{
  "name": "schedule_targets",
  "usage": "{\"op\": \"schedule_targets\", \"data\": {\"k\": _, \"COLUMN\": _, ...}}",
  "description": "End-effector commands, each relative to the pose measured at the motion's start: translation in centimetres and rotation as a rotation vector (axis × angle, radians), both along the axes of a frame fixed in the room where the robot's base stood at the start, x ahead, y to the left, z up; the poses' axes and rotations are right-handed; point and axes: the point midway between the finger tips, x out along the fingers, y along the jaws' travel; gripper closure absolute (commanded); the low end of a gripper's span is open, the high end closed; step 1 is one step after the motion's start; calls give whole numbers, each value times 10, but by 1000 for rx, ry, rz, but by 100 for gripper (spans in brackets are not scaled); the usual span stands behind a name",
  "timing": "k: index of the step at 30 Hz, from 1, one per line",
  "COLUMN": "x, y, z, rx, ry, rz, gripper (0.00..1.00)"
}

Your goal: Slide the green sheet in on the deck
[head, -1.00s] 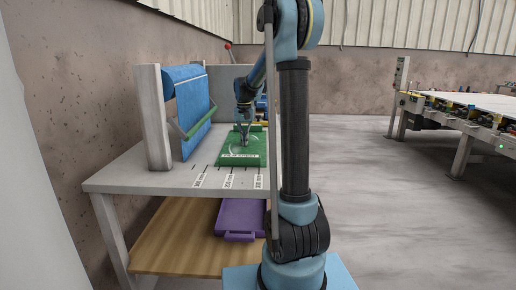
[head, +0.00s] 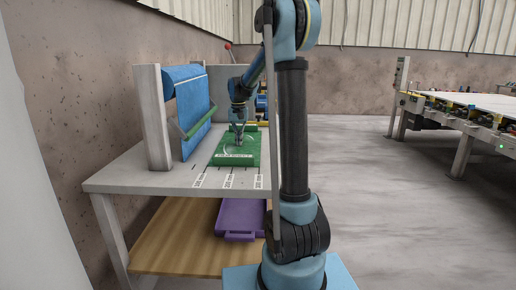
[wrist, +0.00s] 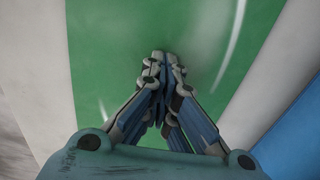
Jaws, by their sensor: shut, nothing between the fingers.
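The green sheet (head: 234,156) lies flat on the grey deck (head: 140,168), with a white label strip near its front edge. My gripper (head: 239,145) is shut and points down at the middle of the sheet. In the wrist view my gripper (wrist: 163,58) has its fingertips together with nothing between them, over the green sheet (wrist: 105,40). The tips look to be at or just above the sheet; I cannot tell if they touch. Part of the sheet is hidden behind my gripper.
A blue roll with a hanging blue sheet (head: 192,120) and a green bar stands left of the green sheet, beside a grey post (head: 152,118). Marked labels (head: 229,181) line the deck's front. A purple tray (head: 240,220) sits on the wooden shelf below.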

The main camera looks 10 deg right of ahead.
Motion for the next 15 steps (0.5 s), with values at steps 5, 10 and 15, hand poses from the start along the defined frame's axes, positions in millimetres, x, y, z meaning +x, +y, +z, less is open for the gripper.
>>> {"op": "schedule_targets", "data": {"k": 5, "x": 0, "y": 0, "z": 0, "rx": 1, "ry": 0, "rz": 1, "gripper": 100}}
{"op": "schedule_targets", "data": {"k": 10, "x": 0, "y": 0, "z": 8, "rx": 1, "ry": 0, "rz": 1, "gripper": 100}}
{"op": "schedule_targets", "data": {"k": 15, "x": 0, "y": 0, "z": 19, "rx": 0, "ry": 0, "rz": 0, "gripper": 100}}
